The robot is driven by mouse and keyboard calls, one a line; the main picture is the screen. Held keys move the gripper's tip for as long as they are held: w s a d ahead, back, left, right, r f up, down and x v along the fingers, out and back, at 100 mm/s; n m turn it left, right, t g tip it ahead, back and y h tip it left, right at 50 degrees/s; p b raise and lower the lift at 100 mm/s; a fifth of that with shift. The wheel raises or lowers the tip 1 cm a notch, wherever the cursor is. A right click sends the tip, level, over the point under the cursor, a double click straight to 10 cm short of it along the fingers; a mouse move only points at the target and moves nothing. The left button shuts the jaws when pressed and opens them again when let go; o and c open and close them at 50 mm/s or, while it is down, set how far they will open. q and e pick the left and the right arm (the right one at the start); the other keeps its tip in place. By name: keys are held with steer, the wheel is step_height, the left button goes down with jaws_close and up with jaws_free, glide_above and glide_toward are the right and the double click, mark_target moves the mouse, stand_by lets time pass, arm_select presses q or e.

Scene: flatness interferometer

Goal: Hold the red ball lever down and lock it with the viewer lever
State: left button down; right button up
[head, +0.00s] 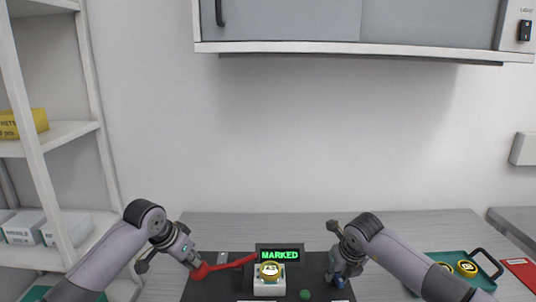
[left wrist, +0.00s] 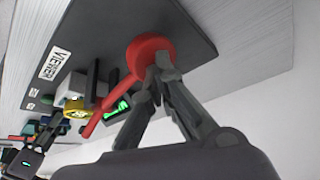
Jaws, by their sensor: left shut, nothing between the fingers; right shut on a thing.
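The red ball lever has a red ball (head: 201,272) at the left end of the black instrument base (head: 230,286); its red arm (head: 236,263) runs right toward the middle. The ball also shows in the left wrist view (left wrist: 150,46). My left gripper (head: 194,262) is shut and empty, its fingertips against the ball. My right gripper (head: 340,274) is shut on a blue handle (head: 337,281) at the base's right side, seemingly the viewer lever; its fingers hide most of it. A yellow disc (head: 270,269) sits on a white block (head: 270,288) between them.
A display (head: 280,251) behind the block reads MARKED in green. A green button (head: 305,294) is in front. A green tray (head: 463,261) with yellow discs stands at the right. The shelf rack (head: 60,135) is at left, and a wall cabinet (head: 300,22) hangs above.

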arm_select(q)
steer(key=shift+f, duration=0.1)
arm_select(e)
steer(key=shift+n+y, duration=0.5)
steer(key=shift+n, duration=0.8)
steer(key=n, duration=0.2)
steer(key=n+g+y, duration=0.1)
steer(key=n, duration=0.1)
steer(key=shift+n+g+y, duration=0.3)
steer(key=shift+n, duration=0.1)
steer(key=n, duration=0.2)
steer(key=n+g+y, duration=0.1)
steer(key=n, duration=0.1)
steer(key=shift+n+g, duration=0.3)
steer(key=shift+n, duration=0.1)
